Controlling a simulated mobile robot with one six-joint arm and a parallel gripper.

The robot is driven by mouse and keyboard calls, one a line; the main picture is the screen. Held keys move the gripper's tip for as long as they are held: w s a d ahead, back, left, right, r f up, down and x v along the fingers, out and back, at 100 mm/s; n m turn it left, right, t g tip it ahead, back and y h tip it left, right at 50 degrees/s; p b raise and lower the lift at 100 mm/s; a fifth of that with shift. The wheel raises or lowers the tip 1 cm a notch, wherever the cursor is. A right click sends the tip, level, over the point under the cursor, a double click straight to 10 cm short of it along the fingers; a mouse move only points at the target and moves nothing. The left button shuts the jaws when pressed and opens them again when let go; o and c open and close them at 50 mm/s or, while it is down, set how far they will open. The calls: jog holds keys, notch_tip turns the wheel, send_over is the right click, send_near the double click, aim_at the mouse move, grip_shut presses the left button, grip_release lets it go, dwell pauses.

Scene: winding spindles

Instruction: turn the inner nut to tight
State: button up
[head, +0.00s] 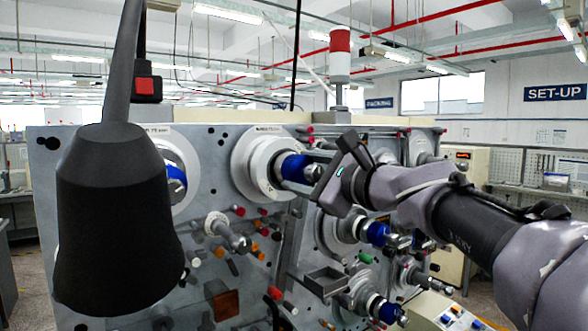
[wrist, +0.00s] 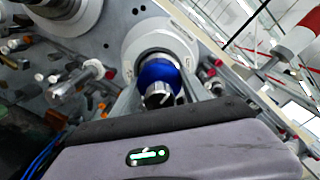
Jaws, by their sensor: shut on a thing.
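The inner nut (head: 289,165), a blue ring, sits on a spindle in front of a round pale flange (head: 245,165) on the grey machine panel. In the wrist view the blue nut (wrist: 158,74) is in the middle, with the silver spindle end (wrist: 160,98) nearer to me. My gripper (head: 297,172) comes from the right, its two fingers on opposite sides of the nut. In the wrist view the fingers of my gripper (wrist: 161,80) flank the blue ring. It is shut on the nut. The gripper body hides part of the spindle end. I cannot tell how tight the nut is.
Another blue-ringed spindle (head: 176,180) is at the left, partly behind a dark lamp-like shape (head: 120,215). More blue-ringed spindles (head: 377,233) are below my arm. Several coloured pegs and a roller (head: 228,235) stick out below the flange. A red-and-white beacon (head: 340,55) stands above.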

jog(key=shift+m, duration=0.3)
dwell(0.4)
jog(key=o, duration=1.4)
jog(key=shift+c, duration=0.2)
